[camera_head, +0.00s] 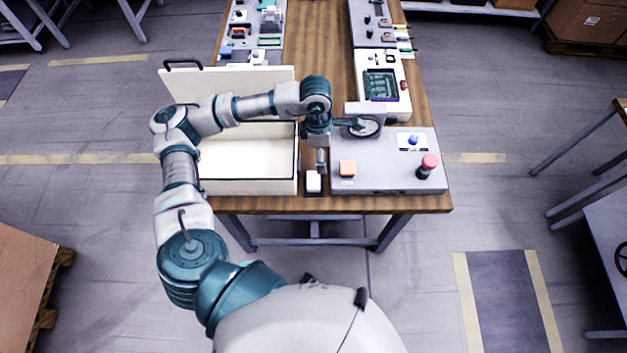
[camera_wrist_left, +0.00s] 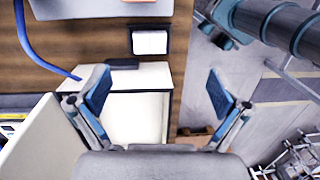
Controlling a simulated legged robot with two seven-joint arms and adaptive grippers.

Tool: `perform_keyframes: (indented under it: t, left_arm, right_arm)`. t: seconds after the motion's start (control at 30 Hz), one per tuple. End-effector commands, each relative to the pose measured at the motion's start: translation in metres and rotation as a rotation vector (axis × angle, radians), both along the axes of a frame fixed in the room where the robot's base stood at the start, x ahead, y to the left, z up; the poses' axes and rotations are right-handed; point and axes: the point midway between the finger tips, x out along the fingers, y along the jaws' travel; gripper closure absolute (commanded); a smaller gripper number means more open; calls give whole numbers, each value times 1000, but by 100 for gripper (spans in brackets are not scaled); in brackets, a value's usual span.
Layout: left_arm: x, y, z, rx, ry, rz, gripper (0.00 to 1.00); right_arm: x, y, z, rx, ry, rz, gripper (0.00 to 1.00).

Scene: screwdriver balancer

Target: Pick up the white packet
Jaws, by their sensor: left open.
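The white packet (camera_head: 313,181) lies near the table's front edge, in the narrow gap between the open white case and the grey panel. In the left wrist view the white packet (camera_wrist_left: 150,42) sits in a dark surround, beyond the fingertips. My left gripper (camera_head: 321,158) is above the table just behind the packet in the head view, apart from it. In the left wrist view my left gripper (camera_wrist_left: 159,90) has its two blue-padded fingers spread wide, with nothing between them. My right gripper does not show.
The open white case (camera_head: 240,187) stands directly left of the packet, its lid (camera_head: 225,84) raised at the back. The grey panel (camera_head: 385,186) is close on the right, with an orange block (camera_head: 348,168), a red button (camera_head: 429,161) and a round reel (camera_head: 364,127).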

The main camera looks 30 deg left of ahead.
Motion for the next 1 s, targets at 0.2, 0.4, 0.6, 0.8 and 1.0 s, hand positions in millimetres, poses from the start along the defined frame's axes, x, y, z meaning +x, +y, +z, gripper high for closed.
perform_keyframes:
  t: [0.2,0.4,0.6,0.8,1.0]
  left_arm:
    - [4,31,-8,114,-2,28,0]
    - [3,29,-54,111,0,26,0]
    - [3,29,-96,109,-3,26,0]
    - [3,28,-115,107,-5,25,0]
    - [-2,26,-140,107,-2,25,0]
  right_arm:
    - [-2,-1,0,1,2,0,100]
    - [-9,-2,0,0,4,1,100]
    - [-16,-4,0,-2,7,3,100]
    - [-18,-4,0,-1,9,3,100]
    - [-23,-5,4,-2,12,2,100]
